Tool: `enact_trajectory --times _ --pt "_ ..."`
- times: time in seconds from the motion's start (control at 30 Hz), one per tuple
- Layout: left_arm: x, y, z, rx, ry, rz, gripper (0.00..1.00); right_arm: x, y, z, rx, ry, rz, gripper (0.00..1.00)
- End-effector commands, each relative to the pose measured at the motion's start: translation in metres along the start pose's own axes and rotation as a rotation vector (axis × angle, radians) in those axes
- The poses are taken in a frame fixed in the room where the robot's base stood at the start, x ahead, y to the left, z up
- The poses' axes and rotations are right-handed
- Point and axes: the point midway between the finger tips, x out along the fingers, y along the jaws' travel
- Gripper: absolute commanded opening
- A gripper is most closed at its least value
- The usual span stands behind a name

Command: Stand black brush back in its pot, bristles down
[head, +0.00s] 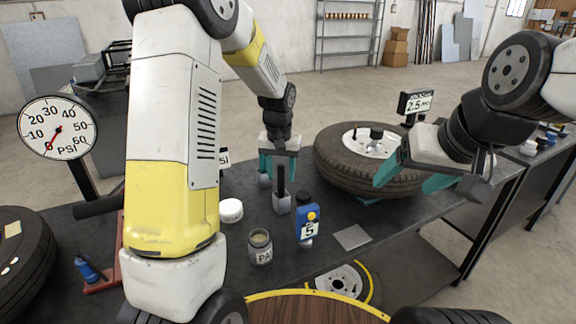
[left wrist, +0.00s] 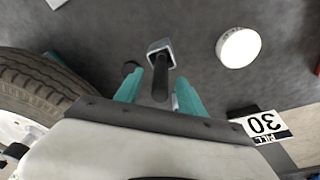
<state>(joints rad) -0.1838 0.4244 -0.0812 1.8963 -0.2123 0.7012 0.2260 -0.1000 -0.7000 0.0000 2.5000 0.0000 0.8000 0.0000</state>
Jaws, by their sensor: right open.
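A black upright handle (head: 281,179), which looks like the brush, has its lower end at a small grey square-topped holder (head: 282,204) on the dark bench. The bristles are not visible. In the left wrist view the black handle (left wrist: 160,88) rises between my left gripper's teal fingers, with gaps on both sides, and the grey square (left wrist: 160,50) shows beyond it. My left gripper (head: 278,168) is open around the handle from above. My right gripper (head: 412,182) is open and empty in front of the tyre. An open glass jar marked "PA" (head: 261,250) stands nearer the front edge.
A blue bottle with a "5" tag (head: 307,222) stands right of the handle. A white round lid (head: 231,210) lies left. A flat grey plate (head: 352,237) lies near the edge. A tyre (head: 335,165) lies behind, and a pressure gauge (head: 58,128) stands at left.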

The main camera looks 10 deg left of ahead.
Motion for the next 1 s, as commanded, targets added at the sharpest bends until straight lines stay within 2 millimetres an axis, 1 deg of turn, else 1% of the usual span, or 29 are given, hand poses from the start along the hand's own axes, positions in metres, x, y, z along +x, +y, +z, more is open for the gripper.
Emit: enact_trajectory --times 0.13,0.23,0.37,0.5,0.6,0.7,0.8,1.0 --pt "-0.001 0.0 0.0 0.0 0.0 0.0 0.47 0.0 0.0 0.0 0.0 0.0 0.0 0.74" --pt "-0.007 0.0 -0.001 0.0 0.002 0.0 0.47 0.0 0.0 0.0 0.0 0.0 0.0 0.74" --pt "-0.028 0.001 -0.001 0.0 0.005 0.001 0.47 0.0 0.0 0.0 0.0 0.0 0.0 0.74" --pt "-0.052 0.001 -0.001 0.001 0.005 0.001 0.47 0.0 0.0 0.0 0.0 0.0 0.0 0.74" --pt "-0.066 0.001 -0.001 0.001 0.003 0.001 0.47 0.0 0.0 0.0 0.0 0.0 0.0 0.74" --pt "-0.074 0.001 -0.001 0.001 0.002 0.001 0.47 0.0 0.0 0.0 0.0 0.0 0.0 0.74" --pt "-0.078 0.0 0.0 0.001 0.001 0.001 0.47 0.0 0.0 0.0 0.0 0.0 0.0 0.74" --pt "-0.078 0.0 0.0 0.0 0.0 0.0 0.47 0.0 0.0 0.0 0.0 0.0 0.0 0.74"
